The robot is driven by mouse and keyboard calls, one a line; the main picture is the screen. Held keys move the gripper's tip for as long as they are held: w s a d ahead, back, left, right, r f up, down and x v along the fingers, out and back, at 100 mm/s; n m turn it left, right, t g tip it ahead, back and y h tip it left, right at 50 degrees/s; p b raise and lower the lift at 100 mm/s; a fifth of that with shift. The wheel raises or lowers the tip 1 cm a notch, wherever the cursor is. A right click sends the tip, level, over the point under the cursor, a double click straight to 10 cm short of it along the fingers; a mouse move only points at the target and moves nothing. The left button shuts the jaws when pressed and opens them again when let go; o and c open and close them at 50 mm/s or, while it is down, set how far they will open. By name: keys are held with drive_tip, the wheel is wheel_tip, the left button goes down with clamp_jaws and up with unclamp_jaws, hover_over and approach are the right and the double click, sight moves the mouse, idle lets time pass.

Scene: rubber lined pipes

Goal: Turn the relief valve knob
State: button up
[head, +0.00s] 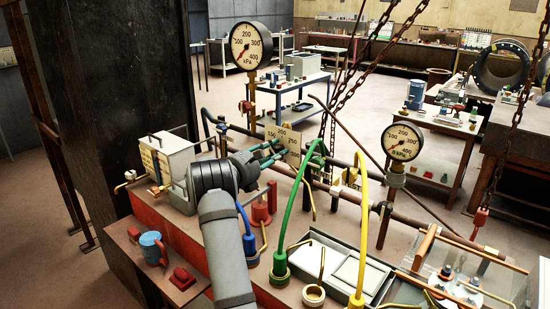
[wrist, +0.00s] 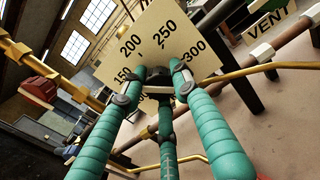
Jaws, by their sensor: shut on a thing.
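The relief valve's cream scale plate (head: 291,140) stands upright on the pipework in the middle of the head view. In the wrist view the plate (wrist: 146,42) shows 150, 200, 250 and 300 around its centre. My gripper (head: 277,149) has teal ribbed fingers and reaches in from the left to the plate's front. In the wrist view my gripper (wrist: 162,80) has its fingertips closed around the dark relief valve knob (wrist: 158,77) in front of the plate. The fingers hide most of the knob, so its pointing direction cannot be told.
Two pressure gauges stand near, one upper left (head: 251,46) and one at right (head: 402,142). A green hose (head: 297,205) and a yellow hose (head: 362,225) arch close to the right of my arm. Brass pipe (wrist: 265,68) and a VENT sign (wrist: 270,23) lie right of the plate.

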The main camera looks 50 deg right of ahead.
drive_tip(key=m+b, duration=0.2)
drive_tip(key=b, duration=0.1)
drive_tip(key=f+m+b, duration=0.1)
drive_tip(key=m+b, duration=0.1)
drive_tip(key=b, duration=0.2)
drive_tip(key=shift+b, duration=0.3)
drive_tip(key=m+b, duration=0.2)
drive_tip(key=b, duration=0.1)
drive_tip(key=shift+r+m+b, duration=0.2)
drive_tip(key=shift+m+b, duration=0.9)
drive_tip(key=shift+m, duration=0.1)
drive_tip(key=shift+r, duration=0.1)
drive_tip(key=o, duration=1.1)
drive_tip(key=shift+w+r, duration=0.1)
drive_tip(key=shift+o, duration=0.4)
drive_tip(key=shift+a, duration=0.1)
drive_tip(key=a, duration=1.1)
drive_tip(key=shift+w+a, duration=0.2)
drive_tip(key=shift+a, duration=0.2)
